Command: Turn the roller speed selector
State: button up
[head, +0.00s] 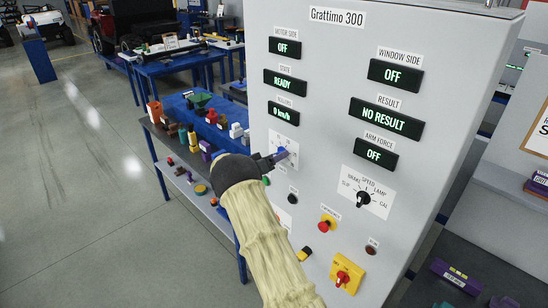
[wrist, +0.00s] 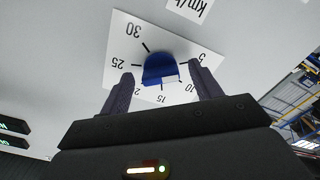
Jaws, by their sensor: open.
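The roller speed selector is a blue knob (wrist: 158,66) on a white dial plate (wrist: 122,38) marked from 5 to 30 km/h, on the grey panel. A pale patch shows on the knob's lower right edge in the wrist view; the exact setting is hard to read. My gripper (wrist: 161,76) is open, with one finger on each side of the knob and small gaps visible. In the head view, my gripper (head: 276,158) reaches the dial plate (head: 288,146) and partly hides it; a bit of the blue knob (head: 282,153) shows.
The panel also carries a black rotary switch (head: 363,199), a red emergency button (head: 327,225) and a yellow-backed red switch (head: 343,279). Displays above read OFF, READY and 0 km/h (head: 284,113). A blue table (head: 205,103) with small objects stands left of the cabinet.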

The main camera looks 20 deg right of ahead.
jog(key=shift+s+a, duration=0.1)
jog(key=shift+c, duration=0.2)
jog(key=c, duration=0.9)
jog(key=shift+c, duration=0.2)
